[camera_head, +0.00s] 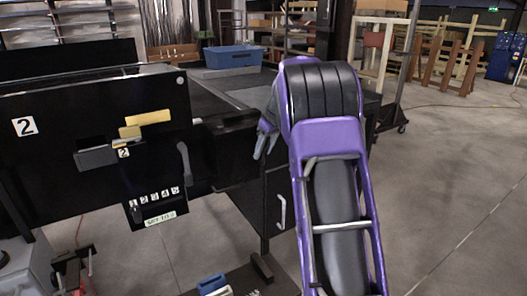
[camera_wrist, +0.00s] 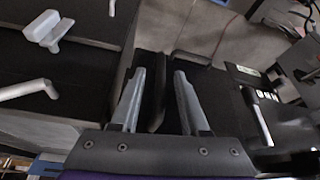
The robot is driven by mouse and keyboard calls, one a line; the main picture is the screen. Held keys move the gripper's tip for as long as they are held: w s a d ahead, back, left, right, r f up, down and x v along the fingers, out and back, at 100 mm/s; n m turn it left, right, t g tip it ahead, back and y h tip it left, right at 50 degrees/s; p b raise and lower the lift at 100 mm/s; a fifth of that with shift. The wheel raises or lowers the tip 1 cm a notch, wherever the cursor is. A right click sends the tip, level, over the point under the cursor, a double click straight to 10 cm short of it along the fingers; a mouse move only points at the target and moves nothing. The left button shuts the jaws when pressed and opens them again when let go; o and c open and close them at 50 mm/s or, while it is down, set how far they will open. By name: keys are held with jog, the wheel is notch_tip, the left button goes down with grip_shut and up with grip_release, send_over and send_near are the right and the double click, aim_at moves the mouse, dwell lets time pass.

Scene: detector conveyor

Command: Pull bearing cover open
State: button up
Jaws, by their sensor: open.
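My gripper (camera_head: 265,146) hangs beside the black machine, near the right end of its dark housing (camera_head: 226,150). In the wrist view my gripper (camera_wrist: 158,78) is open, its two grey fingers apart. A black bar-shaped handle (camera_wrist: 157,105) shows between the fingers; I cannot tell whether they touch it. A second black handle (camera_wrist: 190,59) lies just beyond the right fingertip. No part is marked as the bearing cover, so I cannot tell for certain which one it is. My arm hides part of the machine's right side in the head view.
A panel (camera_head: 152,200) numbered 1 to 5 hangs on the machine. A cabinet with a pale handle (camera_head: 281,212) stands below my gripper. A blue bin (camera_head: 233,57) stands behind. The floor (camera_head: 440,180) at right is clear.

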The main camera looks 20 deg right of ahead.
jog(key=shift+w+f, duration=0.1)
jog(key=shift+f, duration=0.15)
grip_shut()
dwell(1.4)
